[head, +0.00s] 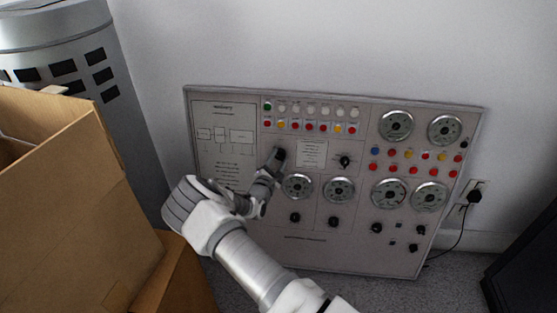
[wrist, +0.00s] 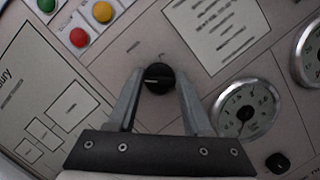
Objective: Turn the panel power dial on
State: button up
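The control panel (head: 350,255) leans upright against the wall, with lights, dials and gauges on its face. In the wrist view a round black dial (wrist: 157,79) with a pale pointer line sits between the tips of my gripper (wrist: 158,88). The line points roughly left. The two fingers stand apart, one on each side of the dial; I cannot tell whether they touch it. In the head view my gripper (head: 276,160) is at the panel's left-middle part and mostly hides this dial.
Another black knob (head: 344,161) and a round gauge (head: 297,186) are to the right of my gripper. A cardboard box (head: 60,190) stands at the left, close to my arm. A grey cylinder (head: 60,50) is behind it. A plugged cable (head: 473,197) hangs at the right.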

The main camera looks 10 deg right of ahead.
grip_shut()
jog(key=shift+r+m, duration=0.1)
jog(key=shift+m, duration=0.2)
jog(key=m+g+p, duration=0.1)
jog(key=m+p, duration=0.1)
jog(key=m, duration=0.1)
jog(key=shift+r+m, duration=0.1)
jog(key=shift+m, duration=0.2)
jog(key=m+g+p, duration=0.1)
jog(key=m, duration=0.4)
jog(key=shift+m+g+p, duration=0.3)
jog(key=shift+g+p, duration=0.1)
jog(key=m, duration=0.1)
jog(key=m+b, duration=0.1)
jog(key=m, duration=0.2)
jog(key=shift+f+g+y+b, duration=0.25)
jog(key=shift+g+y+b, duration=0.1)
jog(key=shift+g+y, duration=0.05)
jog(key=m+b, duration=0.2)
jog(key=b, duration=0.1)
jog(key=shift+m+y, duration=0.3)
jog(key=shift+y, duration=0.1)
jog(key=shift+r+m+b, duration=0.1)
jog(key=shift+m+b, duration=0.5)
jog(key=shift+b, duration=0.3)
jog(key=shift+g+y, duration=0.3)
